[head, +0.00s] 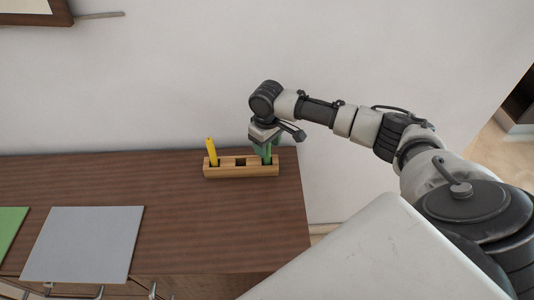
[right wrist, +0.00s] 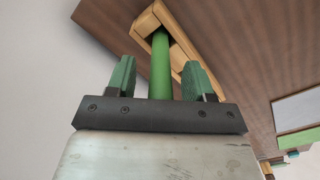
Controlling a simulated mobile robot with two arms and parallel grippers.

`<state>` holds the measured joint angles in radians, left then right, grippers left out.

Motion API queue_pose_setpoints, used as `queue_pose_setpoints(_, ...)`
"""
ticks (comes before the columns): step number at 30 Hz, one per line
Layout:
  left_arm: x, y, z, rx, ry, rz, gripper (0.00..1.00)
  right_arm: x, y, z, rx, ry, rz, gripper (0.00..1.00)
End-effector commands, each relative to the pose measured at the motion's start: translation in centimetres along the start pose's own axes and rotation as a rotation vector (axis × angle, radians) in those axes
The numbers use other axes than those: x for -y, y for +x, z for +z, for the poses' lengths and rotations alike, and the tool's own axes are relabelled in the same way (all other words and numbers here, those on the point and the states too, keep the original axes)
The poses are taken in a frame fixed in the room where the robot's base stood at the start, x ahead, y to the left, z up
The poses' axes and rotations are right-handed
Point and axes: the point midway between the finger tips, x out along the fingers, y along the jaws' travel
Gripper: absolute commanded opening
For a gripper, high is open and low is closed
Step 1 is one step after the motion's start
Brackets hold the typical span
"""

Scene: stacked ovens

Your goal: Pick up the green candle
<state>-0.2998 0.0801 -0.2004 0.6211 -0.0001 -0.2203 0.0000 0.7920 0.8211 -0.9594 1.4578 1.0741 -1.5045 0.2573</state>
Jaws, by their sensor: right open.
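The green candle (head: 268,155) stands in the right-hand hole of a wooden holder (head: 225,171) on the brown cabinet top. In the right wrist view the candle (right wrist: 161,65) runs between the green fingers, with its far end in the holder (right wrist: 147,20). My right gripper (head: 264,147) is over the candle, pointing down, and covers its upper part in the head view. The gripper (right wrist: 158,75) is open, with a gap on either side of the candle. My left gripper is in neither view.
A yellow candle (head: 211,152) stands in the holder's left hole; the middle hole (head: 240,162) looks empty. A grey flat board (head: 85,243) and a green one (head: 12,228) lie at the left front. The wall is close behind the holder. The cabinet top (head: 215,220) before it is clear.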

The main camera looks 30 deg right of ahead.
Motion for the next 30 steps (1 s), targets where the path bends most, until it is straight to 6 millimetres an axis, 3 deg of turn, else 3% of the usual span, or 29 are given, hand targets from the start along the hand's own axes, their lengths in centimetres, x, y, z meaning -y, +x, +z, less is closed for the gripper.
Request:
queue_pose_setpoints(2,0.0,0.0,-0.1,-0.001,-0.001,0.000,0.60,0.0,0.0,0.0,0.000,0.000,0.000,0.52)
queue_pose_setpoints(13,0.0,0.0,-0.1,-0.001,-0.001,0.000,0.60,0.0,-0.1,0.0,0.000,0.000,-0.001,0.00)
queue_pose_setpoints(23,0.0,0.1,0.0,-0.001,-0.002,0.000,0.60,0.0,-0.5,-0.1,-0.001,0.000,-0.001,0.00)
queue_pose_setpoints(30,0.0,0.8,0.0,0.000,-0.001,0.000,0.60,0.0,-3.3,-0.1,-0.005,-0.001,-0.001,0.00)
